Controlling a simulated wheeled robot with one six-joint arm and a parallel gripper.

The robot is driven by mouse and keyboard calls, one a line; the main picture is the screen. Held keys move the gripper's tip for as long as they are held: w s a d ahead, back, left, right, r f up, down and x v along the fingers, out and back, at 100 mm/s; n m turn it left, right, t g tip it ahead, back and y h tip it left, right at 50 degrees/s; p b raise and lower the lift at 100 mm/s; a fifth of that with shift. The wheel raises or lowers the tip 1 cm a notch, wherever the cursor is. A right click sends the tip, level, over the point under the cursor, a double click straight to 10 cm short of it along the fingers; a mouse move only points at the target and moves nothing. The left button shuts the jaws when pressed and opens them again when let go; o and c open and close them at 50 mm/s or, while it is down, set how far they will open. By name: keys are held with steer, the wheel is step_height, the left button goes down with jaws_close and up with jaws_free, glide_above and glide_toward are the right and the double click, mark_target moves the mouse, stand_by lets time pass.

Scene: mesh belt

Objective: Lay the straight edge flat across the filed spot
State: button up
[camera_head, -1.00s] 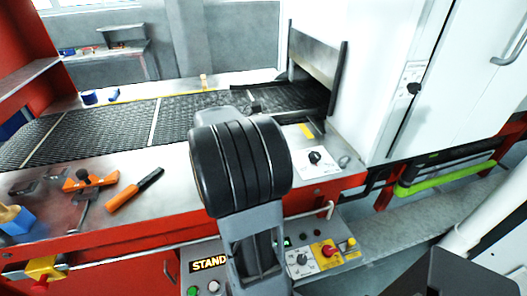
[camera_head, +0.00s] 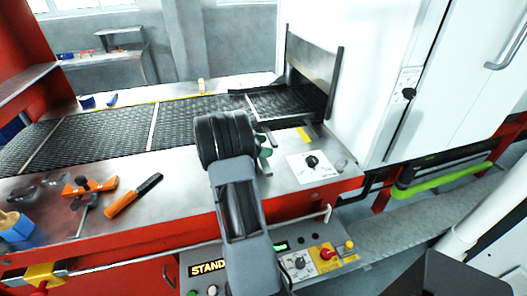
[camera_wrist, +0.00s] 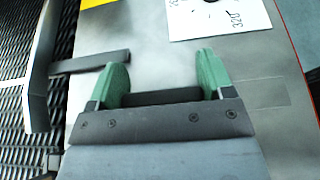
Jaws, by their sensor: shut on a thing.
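My gripper (camera_head: 264,150) is above the steel ledge beside the right part of the mesh belt (camera_head: 190,117); my arm hides much of it in the head view. In the wrist view its two green fingers (camera_wrist: 165,82) stand apart, with a dark bar (camera_wrist: 160,97) spanning between them. I take this bar to be the straight edge, held in the jaws; its full length is not visible. Another dark flat strip (camera_wrist: 88,63) runs from the belt side to the left finger; I cannot tell whether it joins the bar. I cannot make out the filed spot.
A white card with a black knob (camera_head: 312,162) lies right of my gripper, with a yellow label (camera_head: 304,134) behind it. An orange-handled tool (camera_head: 133,195) and an orange block tool (camera_head: 89,186) lie at the left front. A white cabinet (camera_head: 372,70) stands at the right.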

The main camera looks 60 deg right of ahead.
steer(key=shift+f, duration=1.2)
steer(key=shift+f, duration=0.2)
steer(key=o, duration=1.2)
